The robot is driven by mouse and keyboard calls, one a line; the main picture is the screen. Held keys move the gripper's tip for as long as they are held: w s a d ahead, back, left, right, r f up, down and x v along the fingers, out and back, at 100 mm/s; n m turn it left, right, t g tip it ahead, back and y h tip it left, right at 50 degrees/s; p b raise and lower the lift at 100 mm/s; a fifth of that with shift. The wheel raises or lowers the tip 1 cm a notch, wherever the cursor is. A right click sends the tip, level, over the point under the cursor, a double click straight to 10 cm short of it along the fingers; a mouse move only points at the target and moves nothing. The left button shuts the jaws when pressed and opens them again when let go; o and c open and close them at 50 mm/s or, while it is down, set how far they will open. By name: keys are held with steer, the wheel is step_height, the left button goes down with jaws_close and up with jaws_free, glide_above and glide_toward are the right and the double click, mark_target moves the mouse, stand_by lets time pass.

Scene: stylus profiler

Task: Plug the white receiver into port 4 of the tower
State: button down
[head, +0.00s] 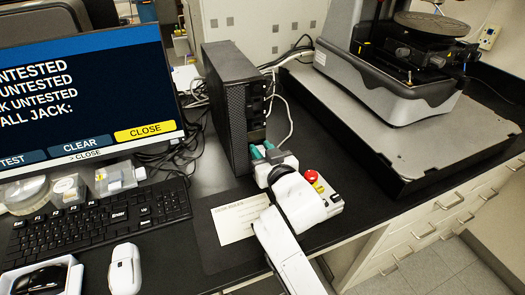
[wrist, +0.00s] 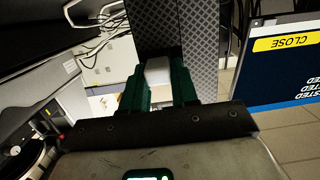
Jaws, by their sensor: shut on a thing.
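The black tower (head: 232,100) stands upright on the desk, its narrow port side facing right and toward me. My gripper (head: 265,150) is right beside the lower part of that side. In the wrist view, its green fingers (wrist: 160,88) are shut on the white receiver (wrist: 157,69). The receiver's far end is against or just in front of the tower's dark patterned panel (wrist: 192,35); I cannot tell whether it touches. The receiver is not clearly seen in the head view. Port 4 and its number cannot be made out, as my gripper covers the lower ports.
A monitor (head: 80,85) and keyboard (head: 95,218) are at the left, with a white mouse (head: 124,268). A paper card (head: 240,218) lies left of my arm. Cables (head: 287,105) hang behind the tower. The profiler (head: 400,70) stands on a grey slab at right.

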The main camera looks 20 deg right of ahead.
steer(key=shift+s, duration=0.1)
steer(key=shift+s+p, duration=0.4)
steer(key=shift+s, duration=0.55)
steer(key=c, duration=1.5)
jaws_free()
jaws_close()
steer(key=shift+w, duration=0.25)
steer(key=shift+w+b, duration=0.3)
steer(key=shift+w, duration=0.05)
